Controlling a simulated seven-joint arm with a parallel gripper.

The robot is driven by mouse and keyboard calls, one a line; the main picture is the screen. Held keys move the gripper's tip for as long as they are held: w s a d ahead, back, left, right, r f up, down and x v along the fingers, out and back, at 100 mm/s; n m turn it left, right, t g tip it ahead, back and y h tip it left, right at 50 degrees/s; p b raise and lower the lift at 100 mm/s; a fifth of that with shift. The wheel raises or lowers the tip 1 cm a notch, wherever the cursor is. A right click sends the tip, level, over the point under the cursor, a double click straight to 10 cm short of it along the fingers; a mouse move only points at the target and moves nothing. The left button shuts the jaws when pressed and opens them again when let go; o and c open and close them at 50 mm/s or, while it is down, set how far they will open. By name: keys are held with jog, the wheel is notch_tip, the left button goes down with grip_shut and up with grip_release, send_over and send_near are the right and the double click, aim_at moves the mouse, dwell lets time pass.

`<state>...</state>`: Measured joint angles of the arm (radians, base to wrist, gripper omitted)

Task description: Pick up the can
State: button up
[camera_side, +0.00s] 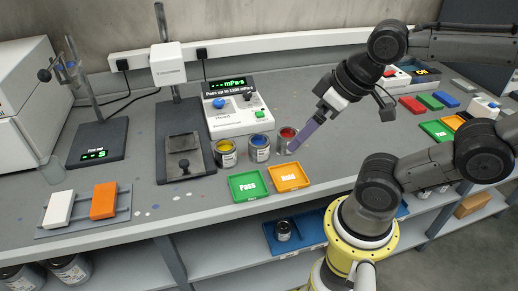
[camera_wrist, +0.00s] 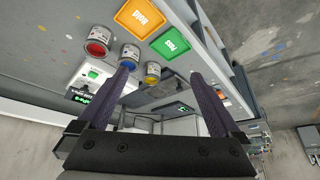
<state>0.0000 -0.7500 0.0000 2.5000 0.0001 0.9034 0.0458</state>
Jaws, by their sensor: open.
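Three open cans stand in a row on the grey bench: one with yellow paint (camera_side: 226,157), one with blue paint (camera_side: 260,152) and one with red paint (camera_side: 287,135). Which can the task means cannot be told. In the wrist view my gripper (camera_wrist: 160,73) shows two spread fingers with nothing held. There the yellow can (camera_wrist: 152,76) lies between them, the blue can (camera_wrist: 129,58) at the left fingertip, the red can (camera_wrist: 98,46) outside it.
A green Pass tray (camera_side: 235,190) and an orange tray (camera_side: 305,182) sit in front of the cans. A white viscometer box (camera_side: 235,122) stands behind them. A stand (camera_side: 182,155) is on the left. Another can (camera_side: 283,230) sits on the shelf below.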

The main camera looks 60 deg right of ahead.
jog(key=w+d+r+m+g, duration=0.1)
jog(key=w+r+m+g, duration=0.1)
jog(key=w+r+m, duration=0.35)
jog(key=m+g, duration=0.4)
jog(key=m, duration=0.5)
send_over(259, 143)
jog(key=a, duration=0.3)
notch_tip(259, 143, down, 16)
jog(key=r, duration=0.1)
jog(key=shift+s+d+f, duration=0.15)
jog(key=shift+s+f, duration=0.05)
jog(key=shift+f, duration=0.9)
jog(key=shift+s+d+f, duration=0.15)
jog(key=shift+d+f, duration=0.05)
jog(key=shift+f, duration=0.85)
jog(key=shift+s+d+f, duration=0.15)
jog(key=shift+s+f, duration=0.05)
jog(key=shift+f, duration=0.9)
jog(key=c, duration=1.5)
